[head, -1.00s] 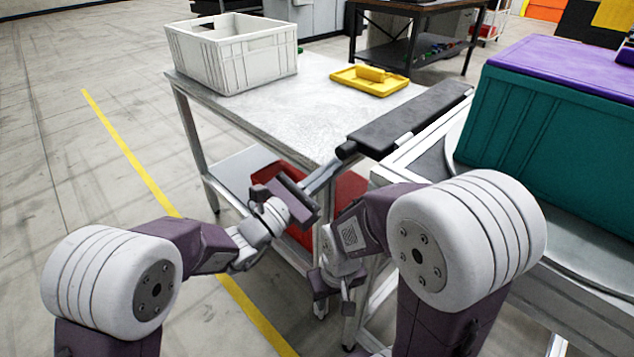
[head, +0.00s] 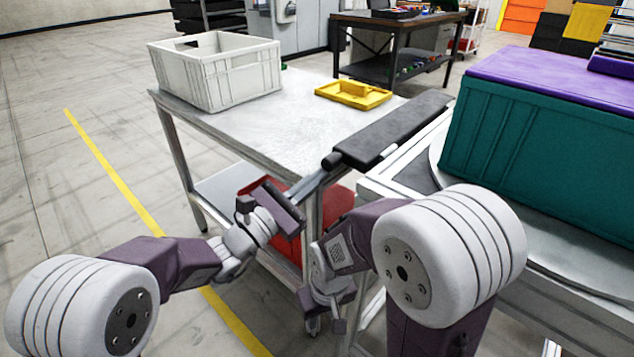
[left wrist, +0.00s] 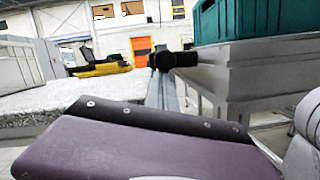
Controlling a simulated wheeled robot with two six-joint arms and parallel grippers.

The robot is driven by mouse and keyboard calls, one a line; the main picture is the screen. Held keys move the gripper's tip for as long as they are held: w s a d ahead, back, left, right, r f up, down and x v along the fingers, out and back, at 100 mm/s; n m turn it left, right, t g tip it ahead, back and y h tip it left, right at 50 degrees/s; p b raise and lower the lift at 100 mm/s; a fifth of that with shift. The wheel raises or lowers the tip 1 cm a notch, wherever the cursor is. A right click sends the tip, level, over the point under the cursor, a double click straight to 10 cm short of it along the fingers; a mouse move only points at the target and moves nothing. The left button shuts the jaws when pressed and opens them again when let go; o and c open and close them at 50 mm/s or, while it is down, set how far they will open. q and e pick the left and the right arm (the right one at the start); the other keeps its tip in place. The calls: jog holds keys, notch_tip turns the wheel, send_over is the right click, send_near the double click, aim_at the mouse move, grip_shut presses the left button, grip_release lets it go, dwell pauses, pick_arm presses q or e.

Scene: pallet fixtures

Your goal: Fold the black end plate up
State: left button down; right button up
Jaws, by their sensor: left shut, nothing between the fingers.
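The black end plate (head: 395,130) is a long dark slab along the near edge of the white-framed conveyor or cart, to the right of the grey table. It lies about flat, with a round dark knob (head: 331,160) at its near left corner. In the left wrist view the knob (left wrist: 162,61) shows end-on. My left gripper (head: 322,174) is shut and empty, its fingertips just below and beside the knob; I cannot tell whether they touch. My right gripper (head: 326,318) hangs low in front of the frame, pointing down, away from the plate; its jaws are unclear.
A teal crate (head: 535,150) with a purple lid stands on the surface right of the plate. The grey table (head: 255,125) holds a white bin (head: 215,80) and a yellow tray (head: 352,96). A red bin (head: 335,205) sits on its lower shelf. Floor at left is clear.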

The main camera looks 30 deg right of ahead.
pick_arm(q)
jog(key=s+r+m+g+y+b, duration=0.1)
jog(key=s+r+m+b, duration=0.1)
jog(key=r+m, duration=0.3)
jog(key=s+d+r+m+g+y+b, duration=0.1)
jog(key=r+m+b, duration=0.4)
jog(key=m, duration=0.8)
jog(key=shift+s+d+m+g+b, duration=0.3)
jog(key=shift+s+g, duration=0.2)
jog(key=shift+g, duration=0.3)
jog(key=shift+r+y, duration=0.1)
jog(key=shift+y, duration=0.2)
